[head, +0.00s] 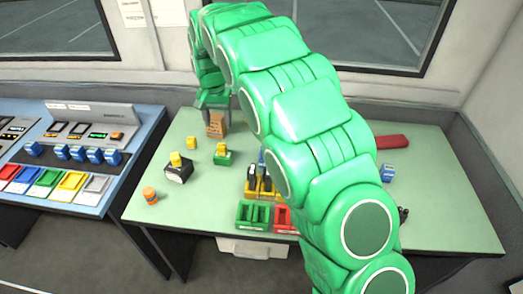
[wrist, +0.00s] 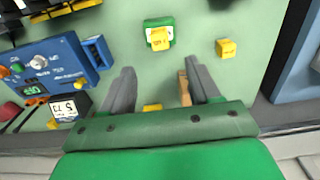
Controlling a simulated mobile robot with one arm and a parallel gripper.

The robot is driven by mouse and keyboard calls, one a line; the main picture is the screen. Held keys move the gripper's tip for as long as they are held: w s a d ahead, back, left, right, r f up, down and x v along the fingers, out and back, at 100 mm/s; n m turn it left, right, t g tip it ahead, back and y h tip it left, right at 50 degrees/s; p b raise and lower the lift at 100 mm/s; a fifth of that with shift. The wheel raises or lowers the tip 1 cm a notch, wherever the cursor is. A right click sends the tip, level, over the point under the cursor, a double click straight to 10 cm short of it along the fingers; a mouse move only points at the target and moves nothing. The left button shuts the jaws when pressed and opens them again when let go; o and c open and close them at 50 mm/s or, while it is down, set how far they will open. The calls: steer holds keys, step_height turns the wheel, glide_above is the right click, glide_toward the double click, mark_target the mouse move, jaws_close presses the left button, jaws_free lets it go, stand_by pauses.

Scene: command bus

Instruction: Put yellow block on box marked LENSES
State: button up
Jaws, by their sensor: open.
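My gripper (wrist: 160,66) is open, its two grey fingers apart. In the head view my gripper (head: 214,101) is at the far left part of the table. A tan upright piece (wrist: 184,88) shows between the fingers, close to the right one; I cannot tell if they touch. A yellow piece (wrist: 152,107) is partly hidden by the palm. A loose yellow block (head: 192,143) lies on the table, also in the wrist view (wrist: 226,48). Another yellow block sits on a green box (head: 222,161), and another on a black box (head: 177,173). No LENSES marking is legible.
A blue device with knobs (wrist: 50,62) and a black display box (wrist: 70,107) stand left in the wrist view. Green (head: 252,215) and red bins stand at the table's front. An orange jar (head: 150,195) is near the left edge. My arm hides the table's middle.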

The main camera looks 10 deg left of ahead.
steer(key=s+d+r, duration=0.4)
steer(key=s+d, duration=0.2)
steer(key=d, duration=0.3)
steer(key=s+d+r, duration=0.4)
steer(key=s+d, duration=0.1)
steer(key=d, duration=0.3)
steer(key=s+d+r, duration=0.4)
steer(key=s+d, duration=0.2)
steer(key=d, duration=0.3)
steer(key=s+d+f+g, duration=0.1)
steer(key=s+d, duration=0.4)
steer(key=s, duration=0.8)
steer(key=s+d+f, duration=0.1)
steer(key=s+d, duration=0.5)
steer(key=s, duration=0.7)
steer(key=shift+f+g, duration=0.2)
steer(key=shift+g, duration=0.2)
